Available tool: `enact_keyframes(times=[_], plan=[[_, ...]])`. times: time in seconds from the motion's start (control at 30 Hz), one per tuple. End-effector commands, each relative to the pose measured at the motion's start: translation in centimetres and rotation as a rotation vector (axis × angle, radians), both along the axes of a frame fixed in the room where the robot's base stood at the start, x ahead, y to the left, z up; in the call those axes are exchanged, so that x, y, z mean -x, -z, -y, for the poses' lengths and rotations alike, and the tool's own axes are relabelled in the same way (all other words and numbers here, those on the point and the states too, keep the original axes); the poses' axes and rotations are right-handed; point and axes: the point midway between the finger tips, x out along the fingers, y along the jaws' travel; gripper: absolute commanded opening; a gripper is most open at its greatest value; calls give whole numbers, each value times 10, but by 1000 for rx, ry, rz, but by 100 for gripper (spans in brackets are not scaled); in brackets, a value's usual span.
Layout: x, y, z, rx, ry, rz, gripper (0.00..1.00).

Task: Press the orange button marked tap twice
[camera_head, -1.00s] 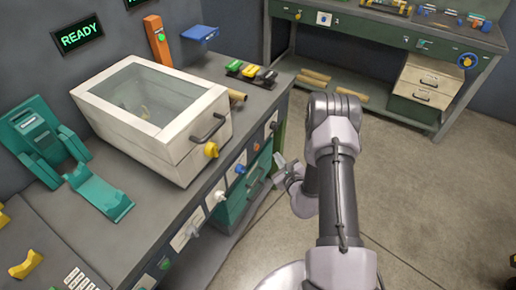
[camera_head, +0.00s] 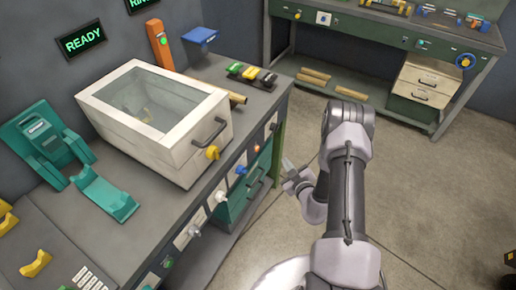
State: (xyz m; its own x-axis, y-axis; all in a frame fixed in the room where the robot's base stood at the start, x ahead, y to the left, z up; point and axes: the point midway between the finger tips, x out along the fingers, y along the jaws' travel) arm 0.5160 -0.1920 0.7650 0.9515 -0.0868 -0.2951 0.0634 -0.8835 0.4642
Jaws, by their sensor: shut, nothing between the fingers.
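A small orange button (camera_head: 257,148) shows on the front panel of the left workbench, toward its far end. Its marking is too small to read. My gripper (camera_head: 287,164) is shut and empty. It hangs in the open space to the right of the bench front, apart from the orange button. My arm partly hides the area behind the gripper.
A green drawer (camera_head: 235,208) sits below. The floor (camera_head: 440,200) at right is clear.

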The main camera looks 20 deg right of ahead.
Motion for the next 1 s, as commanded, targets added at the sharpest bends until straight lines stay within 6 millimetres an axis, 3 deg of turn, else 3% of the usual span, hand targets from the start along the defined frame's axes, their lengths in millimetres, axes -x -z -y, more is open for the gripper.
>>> enact_keyframes(times=[0.43, 1.0], plan=[[-5, 0, -4, -27, 7, 3, 0], [-64, 0, -50, -24, 6, 3, 0]])
